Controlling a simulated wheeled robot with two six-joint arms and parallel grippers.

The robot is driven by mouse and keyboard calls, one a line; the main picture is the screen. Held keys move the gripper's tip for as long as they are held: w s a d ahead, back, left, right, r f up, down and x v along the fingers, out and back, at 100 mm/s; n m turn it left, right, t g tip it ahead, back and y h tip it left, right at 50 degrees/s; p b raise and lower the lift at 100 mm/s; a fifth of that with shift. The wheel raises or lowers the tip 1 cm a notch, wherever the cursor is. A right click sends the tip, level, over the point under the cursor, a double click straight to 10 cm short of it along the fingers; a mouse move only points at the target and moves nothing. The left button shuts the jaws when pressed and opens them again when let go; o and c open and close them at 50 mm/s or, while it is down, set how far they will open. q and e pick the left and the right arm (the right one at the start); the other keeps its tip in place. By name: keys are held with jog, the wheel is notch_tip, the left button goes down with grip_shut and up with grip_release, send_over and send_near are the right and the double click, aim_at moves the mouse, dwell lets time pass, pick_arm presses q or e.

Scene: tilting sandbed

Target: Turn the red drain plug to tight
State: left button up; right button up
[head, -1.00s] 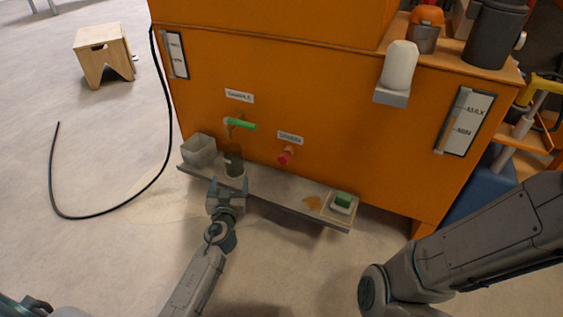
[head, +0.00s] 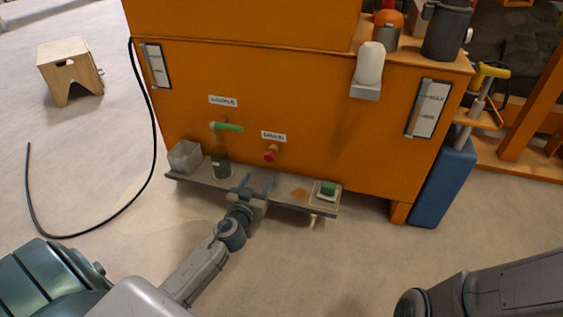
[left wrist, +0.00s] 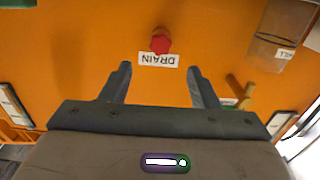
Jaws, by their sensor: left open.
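The red drain plug (head: 271,153) sticks out of the front of the orange tank (head: 320,125), below a white label. In the left wrist view the red plug (left wrist: 160,42) has a lobed head, with an upside-down DRAIN label beside it. My left gripper (head: 258,181) is open and empty, low in front of the tank, over the shelf and below the plug. In the left wrist view the gripper's fingers (left wrist: 160,70) are spread apart, and the plug shows beyond their tips, between them and not touched. My right arm enters at lower right; its gripper is out of view.
A green-handled tap (head: 228,127) sits left of the plug. The narrow shelf (head: 285,198) below holds a pale box (head: 184,156), a dark cup (head: 220,168) and a green-topped sponge (head: 328,188). A black hose (head: 152,170) hangs at left. The front floor is mostly clear.

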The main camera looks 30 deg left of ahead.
aim_at(268, 159)
pick_arm(q)
jog(key=x, duration=1)
jog(key=shift+w+a, duration=0.1)
jog(key=shift+a, duration=0.05)
jog(key=shift+c, duration=0.2)
jog(key=c, duration=0.9)
